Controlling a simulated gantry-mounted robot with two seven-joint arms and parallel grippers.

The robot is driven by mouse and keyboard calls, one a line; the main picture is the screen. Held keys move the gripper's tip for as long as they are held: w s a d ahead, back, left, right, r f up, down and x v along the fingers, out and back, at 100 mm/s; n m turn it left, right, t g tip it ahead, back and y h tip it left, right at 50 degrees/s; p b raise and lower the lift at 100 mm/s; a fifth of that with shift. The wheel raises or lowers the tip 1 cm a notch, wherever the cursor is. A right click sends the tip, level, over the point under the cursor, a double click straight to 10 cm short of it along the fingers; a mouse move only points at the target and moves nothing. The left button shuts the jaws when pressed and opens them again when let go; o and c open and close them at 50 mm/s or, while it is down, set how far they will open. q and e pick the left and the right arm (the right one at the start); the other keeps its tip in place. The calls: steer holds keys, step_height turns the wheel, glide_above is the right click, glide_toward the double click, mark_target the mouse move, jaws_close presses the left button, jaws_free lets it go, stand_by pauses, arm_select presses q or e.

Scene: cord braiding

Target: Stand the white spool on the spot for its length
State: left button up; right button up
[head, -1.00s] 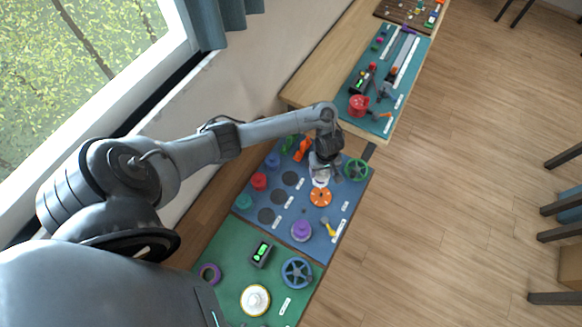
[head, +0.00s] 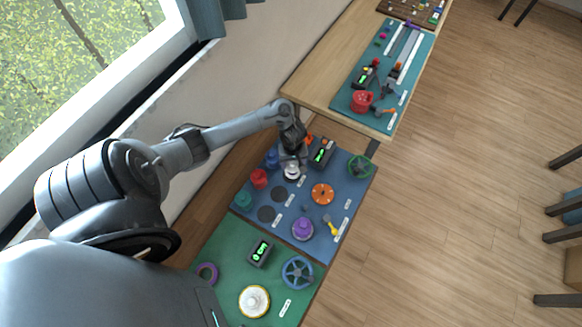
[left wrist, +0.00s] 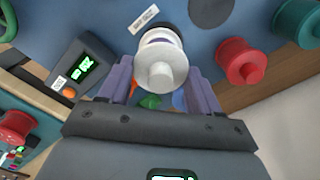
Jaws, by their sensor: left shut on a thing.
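The white spool (head: 291,172) is between the fingers of my left gripper (head: 291,164) in the head view. It also shows in the left wrist view (left wrist: 161,64), end-on between the two purple fingers. My left gripper is shut on it. The spool is over or on the far dark round spot of a row on the blue mat (head: 345,190); I cannot tell whether it touches. Two other dark spots, a middle one (head: 279,194) and a near one (head: 266,214), are bare. A white label (left wrist: 143,19) lies beside the spool's spot. My right gripper is not in view.
Red (head: 260,179), teal (head: 243,199) and blue (head: 272,158) spools stand along the mat's left side. A display box (head: 321,152) stands right of my gripper. An orange disc (head: 322,194), purple spool (head: 302,229) and green ring (head: 359,165) are further right.

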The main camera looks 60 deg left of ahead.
mark_target(291, 167)
arm_select(q)
steer(key=shift+s+a+f, duration=0.15)
steer(key=shift+a+f, duration=0.15)
steer(key=shift+a, duration=0.05)
steer(key=shift+f+b, duration=0.8)
steer(key=shift+f, duration=1.15)
steer(key=o, duration=1)
steer(key=shift+f, duration=0.15)
